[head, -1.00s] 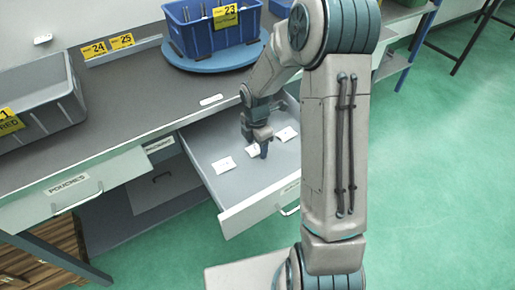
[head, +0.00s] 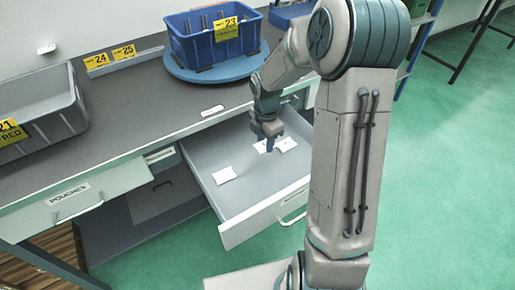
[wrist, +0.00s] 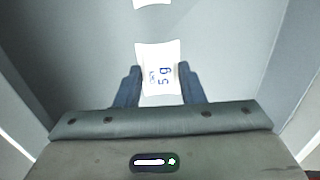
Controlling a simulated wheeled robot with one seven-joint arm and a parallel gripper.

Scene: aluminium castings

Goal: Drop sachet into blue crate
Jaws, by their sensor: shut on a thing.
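My gripper (head: 268,144) is over the open drawer (head: 245,198), its fingers pointing down. It is shut on a white sachet (wrist: 158,72) with blue "5 g" print, held between the two blue fingers. The held sachet also shows beside the fingertips in the head view (head: 261,147). Two other white sachets lie in the drawer, one at the left (head: 224,174) and one at the right (head: 287,143). The blue crate (head: 227,46) with yellow label 23 stands on a round blue turntable (head: 195,75) on the worktop, behind the drawer.
A grey crate (head: 50,115) labelled 21 stands at the left of the worktop. Yellow labels 24 and 25 (head: 110,56) are at the back. A closed drawer marked POUCHES (head: 75,200) is at the left. The worktop between grey crate and turntable is mostly clear.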

